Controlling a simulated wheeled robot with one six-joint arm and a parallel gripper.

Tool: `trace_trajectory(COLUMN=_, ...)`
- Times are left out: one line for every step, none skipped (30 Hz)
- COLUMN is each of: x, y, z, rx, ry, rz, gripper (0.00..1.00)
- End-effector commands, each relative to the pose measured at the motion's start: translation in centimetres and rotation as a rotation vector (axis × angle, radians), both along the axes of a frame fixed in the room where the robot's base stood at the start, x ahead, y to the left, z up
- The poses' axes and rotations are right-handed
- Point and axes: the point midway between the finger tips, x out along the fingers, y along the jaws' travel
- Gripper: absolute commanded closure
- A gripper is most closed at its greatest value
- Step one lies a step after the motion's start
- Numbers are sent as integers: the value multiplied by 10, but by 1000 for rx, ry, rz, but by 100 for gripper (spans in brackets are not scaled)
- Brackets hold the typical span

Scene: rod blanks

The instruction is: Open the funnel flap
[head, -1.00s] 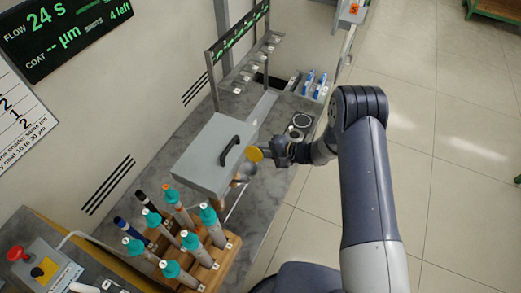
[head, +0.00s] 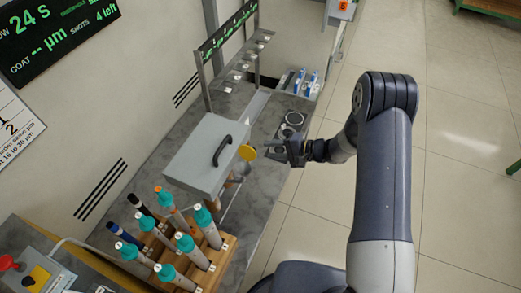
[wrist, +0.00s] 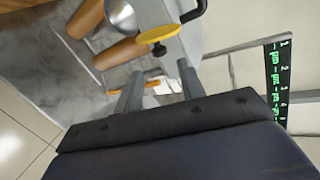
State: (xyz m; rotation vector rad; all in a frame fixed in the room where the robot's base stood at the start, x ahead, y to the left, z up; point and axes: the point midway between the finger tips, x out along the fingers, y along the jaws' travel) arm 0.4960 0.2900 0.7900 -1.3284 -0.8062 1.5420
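A yellow disc (head: 247,152), probably the funnel flap, shows at the right side of the grey box (head: 208,157) with a black handle. In the wrist view the yellow disc (wrist: 159,35) has a small dark knob at its lower edge and lies beside a shiny round metal part (wrist: 121,14), probably the funnel. My gripper (head: 272,152) is just right of the disc with a small gap. In the wrist view my gripper's two fingers (wrist: 158,85) are apart with nothing held between them; the disc is beyond their tips.
A wooden rack (head: 200,252) of teal-capped tools stands in front of the box. A grey frame (head: 228,40) with a green-lettered strip stands behind. A round dark fixture (head: 293,119) and blue-white items (head: 300,80) lie near the bench's right edge. Open floor is to the right.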

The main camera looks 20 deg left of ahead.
Motion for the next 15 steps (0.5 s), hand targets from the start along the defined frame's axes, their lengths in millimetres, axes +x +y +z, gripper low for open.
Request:
trace_trajectory(x=1, y=-9, z=3, rx=0, ry=1, rz=-4, gripper=62)
trace_trajectory(x=1, y=-13, z=5, rx=2, ry=0, rz=-3, gripper=62)
trace_trajectory(x=1, y=-17, z=7, rx=1, ry=-1, rz=-2, gripper=62)
trace_trajectory(x=1, y=-20, z=8, rx=1, ry=-1, rz=-2, gripper=62)
trace_trajectory(x=0, y=-23, z=9, rx=1, ry=0, rz=-2, gripper=62)
trace_trajectory(x=0, y=-25, z=9, rx=0, ry=1, rz=-1, gripper=62)
trace_trajectory(x=0, y=-26, z=10, rx=0, ry=1, rz=0, gripper=62)
trace_trajectory(x=0, y=-27, z=10, rx=-1, ry=1, rz=0, gripper=62)
trace_trajectory(x=-1, y=-28, z=11, rx=-1, ry=1, rz=1, gripper=62)
trace_trajectory(x=-1, y=-28, z=11, rx=-1, ry=1, rz=1, gripper=62)
trace_trajectory(x=-1, y=-29, z=11, rx=-1, ry=1, rz=1, gripper=62)
trace_trajectory(x=-1, y=-29, z=11, rx=-1, ry=1, rz=1, gripper=62)
trace_trajectory(x=-1, y=-28, z=11, rx=-1, ry=1, rz=1, gripper=62)
trace_trajectory(x=-1, y=-28, z=11, rx=-1, ry=1, rz=1, gripper=62)
trace_trajectory(x=-1, y=-28, z=11, rx=-1, ry=1, rz=1, gripper=62)
